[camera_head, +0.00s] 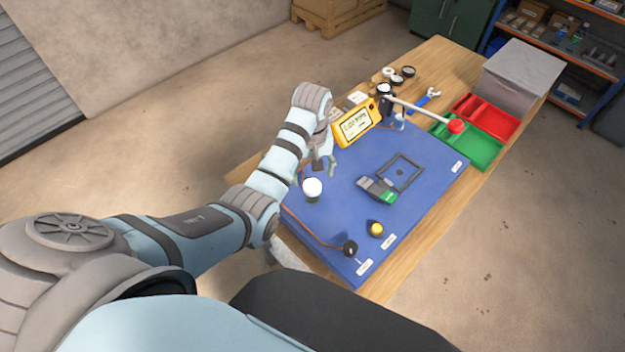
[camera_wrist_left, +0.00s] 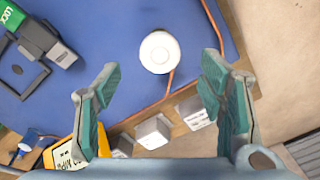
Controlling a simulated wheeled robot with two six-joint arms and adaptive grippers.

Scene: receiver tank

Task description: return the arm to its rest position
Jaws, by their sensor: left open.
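My left arm reaches over the workbench from the left. Its left gripper (camera_head: 324,169) is above the blue mat (camera_head: 425,155), close to a white round-topped object (camera_head: 313,187). In the left wrist view the gripper (camera_wrist_left: 160,85) has its two teal-padded fingers wide apart with nothing held between them. The white round object (camera_wrist_left: 160,52) lies beyond the fingertips in that view, apart from both. My right gripper is in neither view.
A yellow meter (camera_head: 357,123) stands beside the left gripper. A red-balled rod (camera_head: 456,126), a dark frame (camera_head: 401,172), a green-labelled block (camera_head: 377,190) and a yellow knob (camera_head: 376,229) are on the mat. Red (camera_head: 486,114) and green (camera_head: 468,148) trays and a grey bin (camera_head: 522,72) stand farther right.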

